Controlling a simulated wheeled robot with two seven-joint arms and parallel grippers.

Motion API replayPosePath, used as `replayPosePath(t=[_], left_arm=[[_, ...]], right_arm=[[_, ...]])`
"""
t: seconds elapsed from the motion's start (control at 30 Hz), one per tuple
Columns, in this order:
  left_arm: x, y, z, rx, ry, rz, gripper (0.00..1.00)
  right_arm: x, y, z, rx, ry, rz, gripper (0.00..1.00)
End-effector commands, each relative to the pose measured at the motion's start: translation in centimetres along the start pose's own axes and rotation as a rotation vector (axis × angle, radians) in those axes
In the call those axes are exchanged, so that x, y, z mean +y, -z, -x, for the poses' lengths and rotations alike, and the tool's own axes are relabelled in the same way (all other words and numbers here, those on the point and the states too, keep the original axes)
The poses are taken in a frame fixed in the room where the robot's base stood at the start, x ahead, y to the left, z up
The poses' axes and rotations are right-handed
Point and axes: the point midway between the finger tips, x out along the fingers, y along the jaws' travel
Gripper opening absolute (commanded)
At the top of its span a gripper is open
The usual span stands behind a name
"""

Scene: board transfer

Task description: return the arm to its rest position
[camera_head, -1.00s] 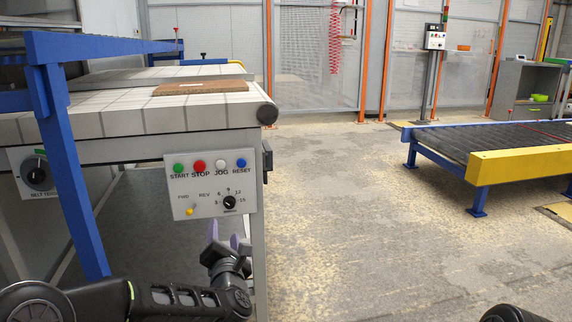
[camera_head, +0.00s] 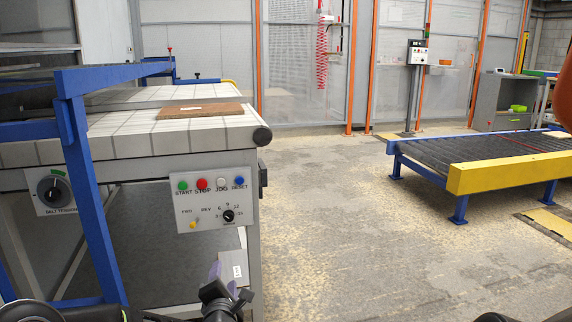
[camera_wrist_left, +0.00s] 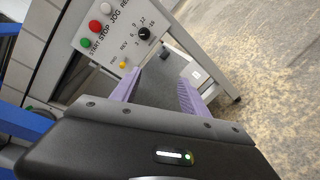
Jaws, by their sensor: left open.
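My left gripper (camera_head: 222,272) is low in the head view, in front of the lower part of the conveyor stand. Its two purple fingers are apart in the left wrist view (camera_wrist_left: 158,92), with nothing between them. The control panel (camera_head: 216,202) with its coloured buttons is above the gripper, and it also shows in the left wrist view (camera_wrist_left: 115,35). A brown board (camera_head: 200,110) lies flat on the belt conveyor (camera_head: 120,138), well away from the gripper. My right gripper is not in view.
A blue post (camera_head: 90,190) stands at the conveyor's near left. A surface with a white label (camera_head: 237,271) is behind the left gripper. A roller conveyor (camera_head: 480,160) with a yellow end beam (camera_head: 510,172) is at the right. The floor (camera_head: 340,220) between is open.

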Motion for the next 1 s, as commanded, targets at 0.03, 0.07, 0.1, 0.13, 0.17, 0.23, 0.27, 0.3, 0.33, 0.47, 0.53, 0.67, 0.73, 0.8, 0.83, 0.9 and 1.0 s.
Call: replayPosePath(t=[0.03,0.07,0.1,0.13,0.17,0.23,0.27,0.3,0.33,0.47,0.53,0.67,0.73,0.8,0.83,0.9,1.0], left_arm=[[0.2,-0.5,0.6,-0.002,0.036,-0.044,0.53],[-0.1,-0.6,0.8,-0.005,0.058,-0.077,0.53],[-0.6,-0.7,1.2,-0.012,0.09,-0.121,0.53],[-1.0,-0.7,1.6,-0.016,0.116,-0.159,0.53],[-1.5,-0.7,2.0,-0.022,0.144,-0.196,0.53],[-2.5,-1.0,3.3,-0.043,0.221,-0.299,0.53],[-3.0,-0.9,4.0,-0.054,0.256,-0.347,0.53],[-3.7,-1.0,5.1,-0.075,0.312,-0.422,0.53],[-4.2,-1.1,6.2,-0.094,0.359,-0.48,0.53],[-6.8,-0.8,11.8,-0.212,0.565,-0.74,0.53],[-7.8,-0.6,15.4,-0.296,0.673,-0.87,0.53],[-8.8,-0.2,23.1,-0.49,0.861,-1.087,0.53],[-8.8,0.1,27.5,-0.614,0.952,-1.186,0.53],[-8.6,0.2,31.8,-0.739,1.028,-1.265,0.53],[-8.4,0.3,33.3,-0.789,1.054,-1.294,0.53],[-8.2,0.5,36.6,-0.893,1.102,-1.343,0.53],[-7.8,0.8,39.6,-0.998,1.143,-1.386,0.53]], right_arm=[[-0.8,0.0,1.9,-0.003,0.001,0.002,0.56],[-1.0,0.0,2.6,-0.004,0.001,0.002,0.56],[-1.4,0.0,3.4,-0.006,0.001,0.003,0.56],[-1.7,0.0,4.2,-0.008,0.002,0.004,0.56],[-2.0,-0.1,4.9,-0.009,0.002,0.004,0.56],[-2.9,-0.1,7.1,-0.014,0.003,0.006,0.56],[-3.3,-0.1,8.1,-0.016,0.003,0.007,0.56],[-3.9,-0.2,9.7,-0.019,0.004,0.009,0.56],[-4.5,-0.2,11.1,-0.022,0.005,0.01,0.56],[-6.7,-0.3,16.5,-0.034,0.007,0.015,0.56],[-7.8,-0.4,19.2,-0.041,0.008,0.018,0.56],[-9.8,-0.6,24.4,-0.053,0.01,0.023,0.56],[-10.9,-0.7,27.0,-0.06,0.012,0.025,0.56],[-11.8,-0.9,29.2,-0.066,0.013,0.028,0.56],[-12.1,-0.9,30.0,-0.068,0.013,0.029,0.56],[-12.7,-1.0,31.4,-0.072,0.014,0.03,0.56],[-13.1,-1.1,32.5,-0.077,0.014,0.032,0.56]])
